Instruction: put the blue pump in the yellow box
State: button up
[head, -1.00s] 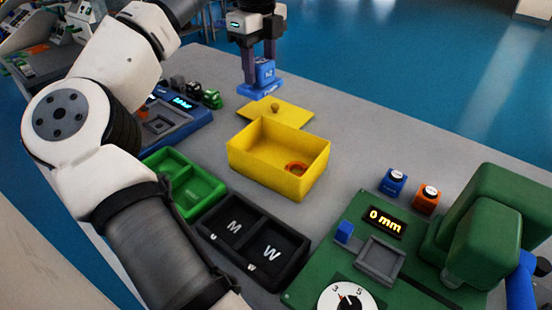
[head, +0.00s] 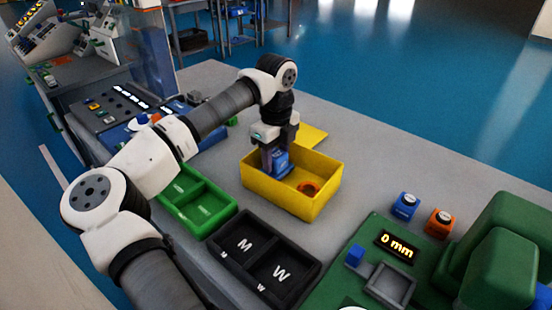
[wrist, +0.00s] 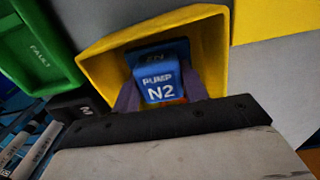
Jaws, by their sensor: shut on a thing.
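The blue pump (head: 279,160) is between the fingers of my gripper (head: 275,155), inside the left part of the yellow box (head: 316,204). In the wrist view the blue pump (wrist: 159,85) shows its "PUMP N2" label, with a purple finger on each side. The yellow box (wrist: 215,50) surrounds it there. My gripper is shut on the pump. The pump's underside is hidden, so I cannot tell whether it touches the box floor. An orange ring-like thing (head: 309,187) lies in the right part of the box.
The yellow lid (head: 312,137) lies behind the box. A green tray (head: 205,208) and a black tray (head: 236,268) marked M and W stand in front. Blue (head: 405,205) and orange (head: 439,221) blocks stand to the right, near a green machine (head: 505,250).

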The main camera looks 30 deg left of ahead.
aim_at(276, 153)
jog(key=shift+f, duration=0.6)
jog(key=shift+f, duration=0.15)
jog(key=o, duration=1.2)
jog(key=shift+o, duration=0.2)
notch_tip(276, 153, up, 12)
jog(key=shift+r+b, duration=0.15)
jog(key=shift+b, duration=0.2)
